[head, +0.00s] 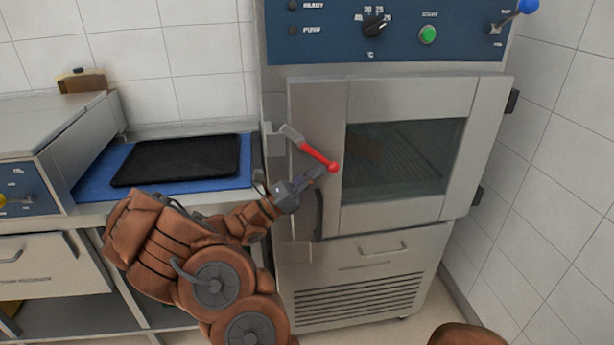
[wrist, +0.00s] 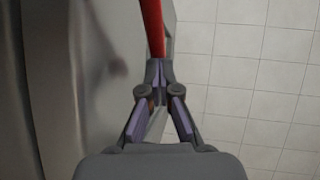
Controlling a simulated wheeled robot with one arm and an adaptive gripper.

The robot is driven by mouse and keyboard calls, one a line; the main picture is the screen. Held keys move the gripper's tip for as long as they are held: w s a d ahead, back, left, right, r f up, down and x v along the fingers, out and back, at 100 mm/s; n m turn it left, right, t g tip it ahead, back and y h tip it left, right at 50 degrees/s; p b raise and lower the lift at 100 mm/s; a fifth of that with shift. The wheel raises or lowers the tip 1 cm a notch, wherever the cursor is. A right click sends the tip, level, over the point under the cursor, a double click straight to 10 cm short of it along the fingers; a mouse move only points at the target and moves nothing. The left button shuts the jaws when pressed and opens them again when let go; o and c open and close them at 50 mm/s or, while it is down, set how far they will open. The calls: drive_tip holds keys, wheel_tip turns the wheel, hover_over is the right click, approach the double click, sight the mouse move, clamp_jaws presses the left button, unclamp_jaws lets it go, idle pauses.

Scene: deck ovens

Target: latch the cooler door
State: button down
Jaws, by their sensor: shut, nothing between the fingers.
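The cooler door (head: 395,97) is a steel door with a dark window (head: 400,155), with hinges at its right side. It looks closed or nearly so; I cannot tell whether it sits flush.
A dark vertical door handle (head: 319,212) is close below my gripper. The control panel (head: 330,38) with a blue-knobbed lever (head: 527,7) is above. A black tray (head: 175,160) lies on a blue mat at left. A tiled wall (head: 560,130) bounds the right.

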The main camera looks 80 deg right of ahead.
sight(333, 165)
drive_tip(key=shift+a+p+x, duration=0.25)
drive_tip(key=shift+p+x, duration=0.05)
drive_tip(key=shift+x, duration=0.85)
drive_tip(key=shift+s+d+r+p, duration=0.25)
drive_tip(key=shift+s+r+p, duration=0.1)
drive_tip(key=shift+s+r, duration=0.4)
drive_tip(key=shift+s+d+r+p, duration=0.25)
drive_tip(key=shift+s+r+p, duration=0.2)
drive_tip(key=shift+r, duration=0.4)
drive_tip(key=shift+r, duration=0.1)
drive_tip(key=v, duration=1.2)
